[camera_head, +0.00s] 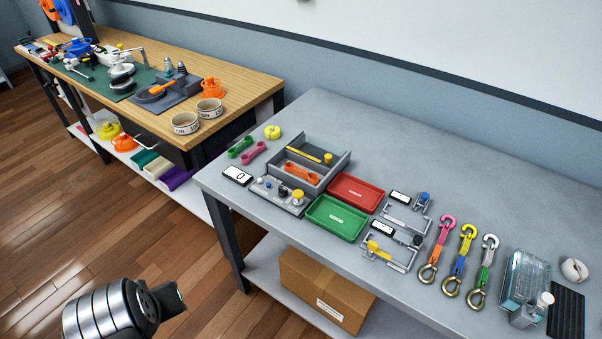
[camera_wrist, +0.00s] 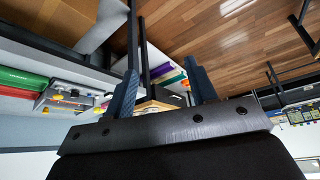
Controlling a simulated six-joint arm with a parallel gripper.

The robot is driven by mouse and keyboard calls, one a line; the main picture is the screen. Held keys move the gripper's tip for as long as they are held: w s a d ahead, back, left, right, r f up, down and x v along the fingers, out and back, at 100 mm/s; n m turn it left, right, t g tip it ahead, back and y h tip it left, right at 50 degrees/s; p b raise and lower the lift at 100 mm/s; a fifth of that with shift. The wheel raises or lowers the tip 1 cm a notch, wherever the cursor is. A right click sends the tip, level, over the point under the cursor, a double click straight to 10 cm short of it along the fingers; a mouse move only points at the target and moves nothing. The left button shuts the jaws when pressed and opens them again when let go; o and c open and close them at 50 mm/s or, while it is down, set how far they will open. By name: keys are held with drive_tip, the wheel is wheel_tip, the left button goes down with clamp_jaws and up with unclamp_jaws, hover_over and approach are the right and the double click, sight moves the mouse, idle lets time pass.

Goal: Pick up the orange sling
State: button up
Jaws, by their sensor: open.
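The orange sling (camera_head: 439,237) lies on the grey table, the leftmost of three short slings side by side. My gripper (camera_head: 170,297) is at the lower left, over the floor, far from the slings. In the wrist view my gripper (camera_wrist: 162,88) shows two dark fingers spread apart with nothing between them. The slings cannot be made out in the wrist view.
Left of the slings are metal clamp fixtures (camera_head: 389,253), a green tray (camera_head: 336,218) and a red tray (camera_head: 356,192). Right of them stand a clear container (camera_head: 526,272) and a black ribbed pad (camera_head: 566,314). The table's back strip is clear.

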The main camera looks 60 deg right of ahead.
drive_tip(key=shift+c, duration=0.8)
